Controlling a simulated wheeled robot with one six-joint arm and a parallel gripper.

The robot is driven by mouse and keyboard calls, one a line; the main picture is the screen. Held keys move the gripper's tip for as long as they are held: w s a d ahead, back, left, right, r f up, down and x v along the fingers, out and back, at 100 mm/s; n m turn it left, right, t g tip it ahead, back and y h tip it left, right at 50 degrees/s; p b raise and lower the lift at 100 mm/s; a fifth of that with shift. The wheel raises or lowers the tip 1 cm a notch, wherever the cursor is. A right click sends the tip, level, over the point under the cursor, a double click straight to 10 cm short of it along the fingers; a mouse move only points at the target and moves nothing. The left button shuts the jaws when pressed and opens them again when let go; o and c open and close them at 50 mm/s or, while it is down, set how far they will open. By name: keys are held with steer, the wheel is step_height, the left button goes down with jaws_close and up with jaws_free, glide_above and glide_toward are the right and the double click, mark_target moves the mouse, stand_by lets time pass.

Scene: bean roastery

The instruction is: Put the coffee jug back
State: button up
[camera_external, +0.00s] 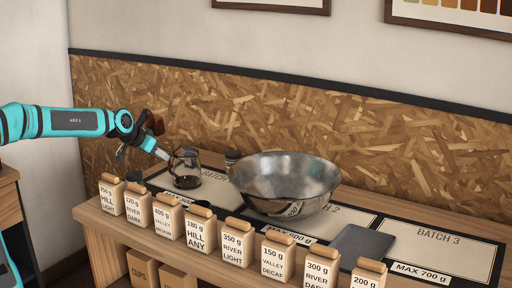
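The coffee jug (187,180) is clear glass with dark liquid in the bottom. It stands upright at the left end of the counter, on or at the batch mat left of the bowl. My turquoise arm reaches in from the left, and my gripper (164,155) is at the jug's left side, close to it. The picture is too small to tell whether the fingers touch the jug or are open or shut. A brown and dark object (154,122) shows partly behind my wrist; what it is cannot be made out.
A large steel bowl (285,180) stands right of the jug, with a small dark-lidded jar (233,158) between them. Several labelled bags (237,243) line the front edge. A dark flat slab (362,246) lies right of the bowl. The BATCH 3 mat (440,250) is mostly bare.

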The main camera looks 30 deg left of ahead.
steer(key=v, duration=0.6)
steer(key=shift+s+r, duration=0.25)
steer(key=shift+s, duration=0.05)
steer(key=shift+s, duration=0.1)
steer(key=s+a+r+n+t+y, duration=0.1)
steer(key=s+r+t, duration=0.3)
steer(key=s, duration=1)
steer(key=s+a+r+n+t+y, duration=0.1)
steer(key=s+r+t, duration=0.3)
steer(key=s, duration=1)
step_height(320, 180, up, 2)
steer(key=shift+s+r, duration=0.2)
steer(key=shift+s, duration=0.1)
